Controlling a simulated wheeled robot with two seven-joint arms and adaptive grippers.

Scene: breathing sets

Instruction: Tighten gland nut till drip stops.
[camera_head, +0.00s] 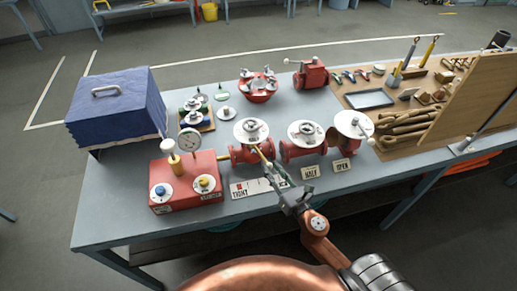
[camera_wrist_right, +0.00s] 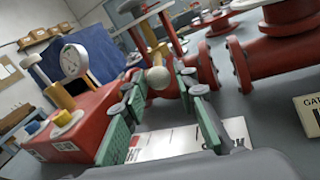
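The left of three red valves (camera_head: 243,154) stands on the bench with a pale handwheel (camera_head: 251,131). A yellow lever (camera_head: 263,156) sticks out from below the handwheel towards my right gripper (camera_head: 284,190). In the right wrist view the lever ends in a pale ball knob (camera_wrist_right: 158,78). The knob lies between the tips of my open right gripper (camera_wrist_right: 163,88), with a visible gap beside the right finger. The gland nut itself is not clear, and no drip can be made out. My left gripper is out of view.
A red box with a gauge (camera_head: 185,183) stands close on the left. Two more red valves (camera_head: 302,150) stand on the right, near HALF (camera_head: 310,173) and OPEN (camera_head: 342,165) cards. A TIGHT card (camera_head: 239,190) lies in front. A blue case (camera_head: 117,108) stands at the back left.

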